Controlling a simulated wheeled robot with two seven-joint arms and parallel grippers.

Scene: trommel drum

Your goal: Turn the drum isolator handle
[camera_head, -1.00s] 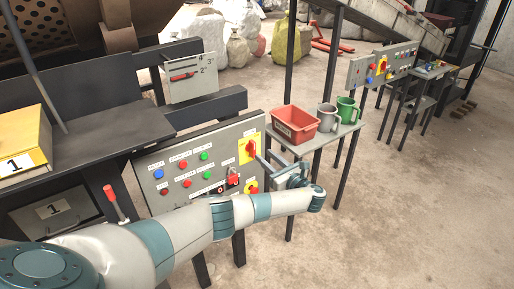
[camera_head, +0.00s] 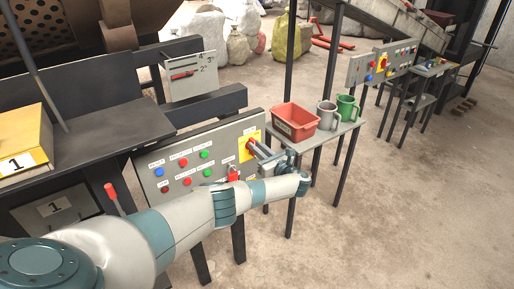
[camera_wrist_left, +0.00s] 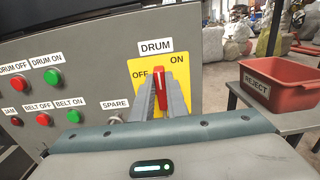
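The drum isolator handle (camera_wrist_left: 159,79) is red with a white line and points up between OFF and ON on its yellow plate (camera_wrist_left: 182,73), under a DRUM label. In the head view, the yellow plate (camera_head: 244,151) is at the control panel's right end and my gripper partly hides the handle. My left gripper (camera_wrist_left: 160,86) reaches the handle, with one grey finger on each side of it. The gaps look very small; I cannot tell whether the fingers press on it. The left gripper also shows in the head view (camera_head: 256,147). My right gripper is not in view.
The grey panel (camera_wrist_left: 87,50) carries several red and green buttons left of the handle and a SPARE label below.

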